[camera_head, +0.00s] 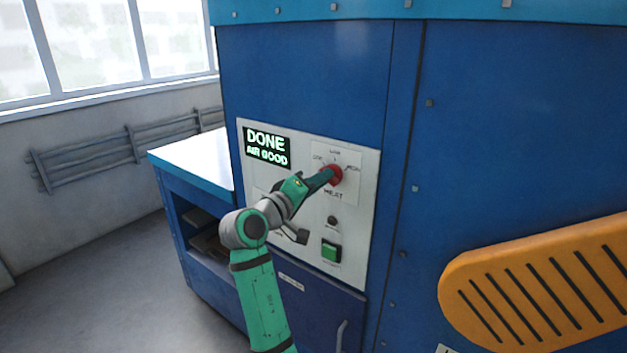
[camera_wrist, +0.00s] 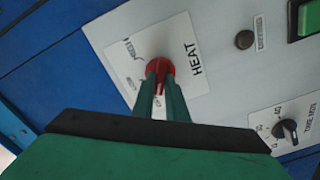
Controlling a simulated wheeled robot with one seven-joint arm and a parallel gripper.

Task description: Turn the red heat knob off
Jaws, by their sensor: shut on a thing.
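The red heat knob (camera_head: 335,174) sits on the white control panel (camera_head: 352,249) of the blue dryer, with "HEAT" printed below it and setting marks around its upper side. My gripper (camera_head: 325,177) reaches it from the lower left and is shut on the knob. In the wrist view the two green fingers (camera_wrist: 163,85) close on either side of the red knob (camera_wrist: 160,70). Its pointer is mostly hidden between the fingers, so I cannot tell its exact setting.
A lit display (camera_head: 266,146) reads "DONE AIR GOOD". A green button (camera_head: 330,251) and a small dark round fitting (camera_head: 332,220) are below the knob. A black timer knob (camera_wrist: 288,130) shows in the wrist view. An orange slotted panel (camera_head: 535,285) juts out at right.

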